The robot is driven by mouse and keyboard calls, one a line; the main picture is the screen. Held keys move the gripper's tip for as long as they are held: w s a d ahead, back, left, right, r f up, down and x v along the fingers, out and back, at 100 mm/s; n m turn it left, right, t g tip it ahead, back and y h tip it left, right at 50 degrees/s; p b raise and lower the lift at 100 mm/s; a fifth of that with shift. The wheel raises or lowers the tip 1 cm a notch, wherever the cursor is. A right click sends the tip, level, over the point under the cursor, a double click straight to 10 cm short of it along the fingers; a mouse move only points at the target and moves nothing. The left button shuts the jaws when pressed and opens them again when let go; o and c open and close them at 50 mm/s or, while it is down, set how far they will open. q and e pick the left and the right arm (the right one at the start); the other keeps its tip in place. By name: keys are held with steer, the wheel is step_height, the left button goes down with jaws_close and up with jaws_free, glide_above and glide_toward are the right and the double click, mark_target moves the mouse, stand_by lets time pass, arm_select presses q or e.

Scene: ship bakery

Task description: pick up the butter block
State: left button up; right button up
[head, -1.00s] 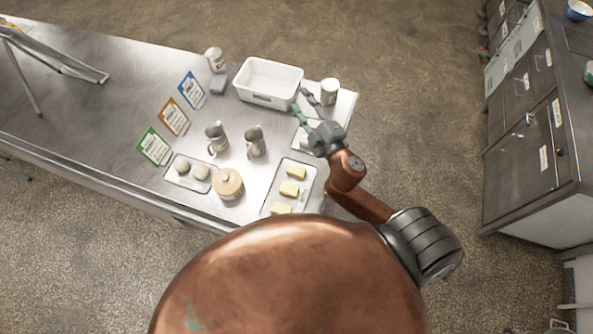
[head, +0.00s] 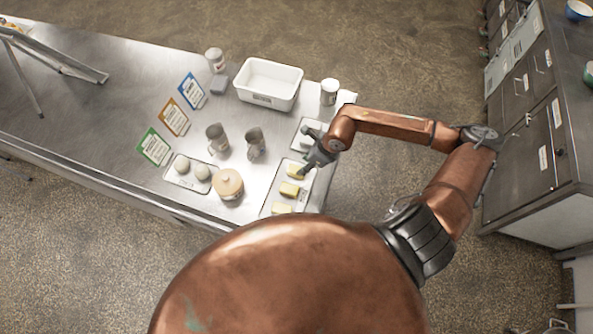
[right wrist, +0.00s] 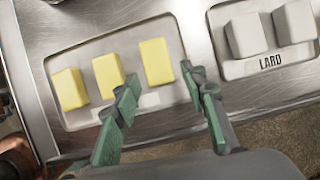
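Three yellow butter blocks stand in a row on a metal tray (head: 271,195) in the head view: a far one (head: 295,172), a middle one (head: 289,189) and a near one (head: 281,208). The right wrist view shows them as the right block (right wrist: 156,61), the middle block (right wrist: 108,77) and the left block (right wrist: 69,90). My right gripper (head: 305,166) is over the far end of the tray. Its green-padded fingers (right wrist: 159,80) are apart and empty, with the right block just beyond and between their tips. My left gripper is out of view.
A lard tray (right wrist: 233,69) with white blocks (right wrist: 245,35) adjoins the butter tray. A lidded pot (head: 228,184), metal jugs (head: 255,143), an egg tray (head: 178,179), a white bin (head: 268,84) and a can (head: 329,92) share the steel table.

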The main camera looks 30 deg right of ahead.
mark_target(294, 172)
steer(key=x, duration=0.1)
steer(key=p+x, duration=0.1)
steer(key=x, duration=0.1)
steer(key=p+x, duration=0.1)
steer(key=x, duration=0.1)
steer(key=shift+w+a, duration=0.15)
steer(key=shift+a, duration=0.2)
steer(key=shift+w+a+f, duration=0.1)
steer(key=shift+w+f, duration=0.05)
steer(key=shift+f, duration=0.4)
steer(key=shift+c, duration=0.6)
steer(key=c, duration=0.8)
